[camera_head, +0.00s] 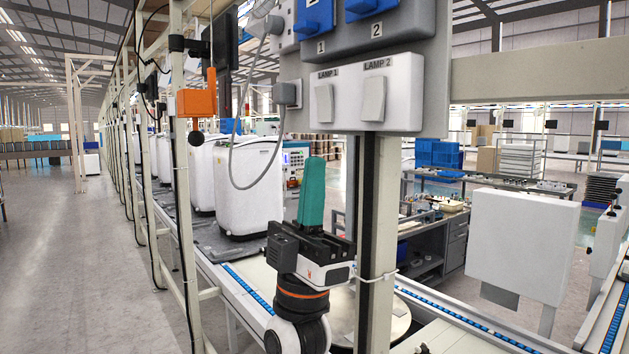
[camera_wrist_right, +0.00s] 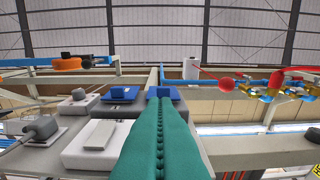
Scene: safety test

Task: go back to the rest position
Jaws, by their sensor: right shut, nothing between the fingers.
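My right gripper (camera_head: 312,196) stands upright in the lower middle of the head view, with green fingers pressed together and nothing between them. It is in front of and below the grey switch panel (camera_head: 436,62), apart from it in the picture. In the wrist view the green fingers (camera_wrist_right: 160,106) point up toward the panel's blue switches (camera_wrist_right: 121,94). The white lamp switches, LAMP 1 (camera_head: 324,104) and LAMP 2 (camera_head: 373,99), sit on the panel's lower part. My left gripper is in neither view.
A grey plug (camera_head: 286,94) with a hanging cable is on the panel's left side. A post (camera_head: 378,220) stands just right of my right gripper. White tubs (camera_head: 244,185) line the conveyor behind. An orange box (camera_head: 196,103) hangs at left. The aisle floor (camera_head: 70,260) is clear.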

